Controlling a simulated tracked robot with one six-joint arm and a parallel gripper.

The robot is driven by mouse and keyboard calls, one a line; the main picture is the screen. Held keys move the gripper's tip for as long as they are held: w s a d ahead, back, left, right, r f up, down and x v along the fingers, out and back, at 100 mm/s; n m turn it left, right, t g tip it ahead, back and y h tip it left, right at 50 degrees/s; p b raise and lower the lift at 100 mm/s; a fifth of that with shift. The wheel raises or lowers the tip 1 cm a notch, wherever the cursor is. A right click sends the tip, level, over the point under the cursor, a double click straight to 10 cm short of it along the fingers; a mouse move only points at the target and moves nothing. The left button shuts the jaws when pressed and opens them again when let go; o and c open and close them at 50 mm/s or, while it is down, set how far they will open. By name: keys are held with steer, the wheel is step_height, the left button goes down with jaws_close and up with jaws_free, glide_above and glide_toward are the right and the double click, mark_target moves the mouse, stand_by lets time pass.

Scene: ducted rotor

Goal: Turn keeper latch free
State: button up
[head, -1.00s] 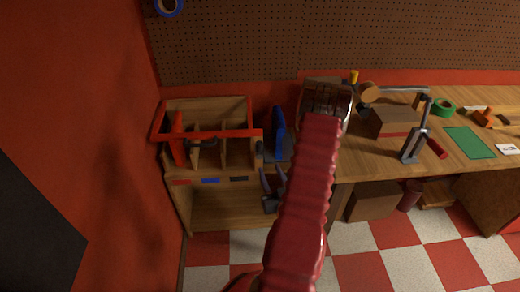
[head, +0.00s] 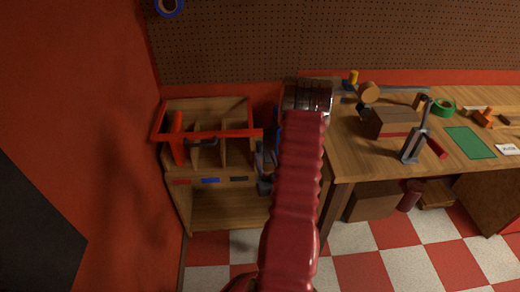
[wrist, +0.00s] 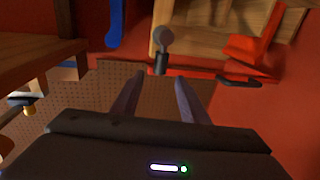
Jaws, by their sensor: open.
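A wooden rack (head: 215,205) with a red bar (head: 205,136) across its front stands left of the bench. In the wrist view, a grey round-headed piece on a short stem (wrist: 163,40), which looks like the keeper latch, is at the left end of the red bar (wrist: 215,74). My gripper (head: 267,146) is at the rack's right front corner. In the wrist view my gripper (wrist: 159,78) is open, and the latch appears just beyond the gap between the fingertips. Nothing is between the fingers. Contact cannot be told. In the head view the latch is hard to make out.
A blue upright part (head: 276,120) is close to the rack's right side, partly hidden by my arm; it also shows in the wrist view (wrist: 115,22). A red wall is at left.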

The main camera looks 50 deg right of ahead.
mark_target(260, 147)
steer(key=x, duration=0.6)
steer(key=shift+w+d, duration=0.25)
steer(key=shift+w, duration=0.05)
jaws_close()
stand_by(0.4)
steer(key=shift+a, duration=0.15)
